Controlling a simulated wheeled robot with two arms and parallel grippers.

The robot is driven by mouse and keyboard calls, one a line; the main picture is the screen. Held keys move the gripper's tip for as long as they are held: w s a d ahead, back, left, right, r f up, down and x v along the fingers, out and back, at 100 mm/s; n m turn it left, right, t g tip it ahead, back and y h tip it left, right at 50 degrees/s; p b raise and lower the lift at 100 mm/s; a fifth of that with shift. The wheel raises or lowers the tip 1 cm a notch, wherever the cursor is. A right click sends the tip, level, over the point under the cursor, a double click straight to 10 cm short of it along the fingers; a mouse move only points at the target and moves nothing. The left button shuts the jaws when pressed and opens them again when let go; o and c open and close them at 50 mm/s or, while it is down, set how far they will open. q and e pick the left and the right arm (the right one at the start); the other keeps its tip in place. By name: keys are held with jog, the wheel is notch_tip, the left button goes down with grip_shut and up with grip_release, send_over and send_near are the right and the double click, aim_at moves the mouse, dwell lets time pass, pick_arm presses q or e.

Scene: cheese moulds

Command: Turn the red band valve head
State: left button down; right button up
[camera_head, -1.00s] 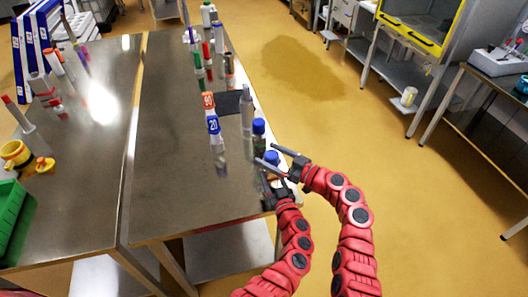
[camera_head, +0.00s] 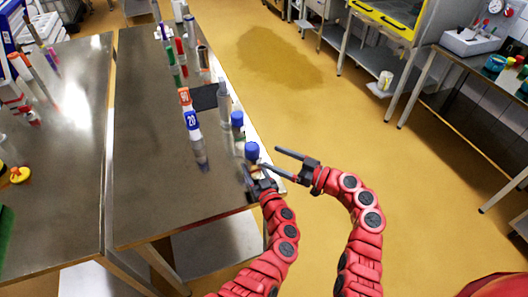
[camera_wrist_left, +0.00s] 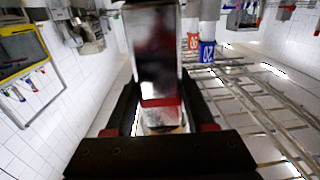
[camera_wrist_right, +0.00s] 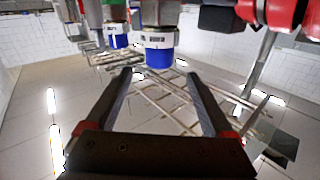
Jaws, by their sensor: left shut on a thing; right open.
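A shiny upright piece with a red band (camera_wrist_left: 160,101) stands between the fingers of my left gripper (camera_wrist_left: 157,85) in the left wrist view. That gripper is shut on it. In the head view the left gripper (camera_head: 256,177) is at the near right table edge, just below a blue cap (camera_head: 251,151). The red band is not clear there. My right gripper (camera_head: 271,160) is open and empty, to the right of that cap and apart from it. In the right wrist view a blue-capped piece (camera_wrist_right: 159,58) lies beyond its open fingers (camera_wrist_right: 160,74).
Another blue-capped piece (camera_head: 237,119) and a grey cylinder (camera_head: 224,100) stand farther along the edge. A blue "20" piece (camera_head: 192,119) and an orange-topped piece (camera_head: 184,97) stand left of them. The table's near left part (camera_head: 150,180) is clear.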

aim_at(252, 150)
jog(key=m, duration=3.5)
jog(key=shift+w+a+f, duration=0.15)
jog(key=shift+w+a, duration=0.15)
jog(key=shift+a, duration=0.1)
jog(key=x, duration=1.1)
jog(key=shift+c, duration=0.2)
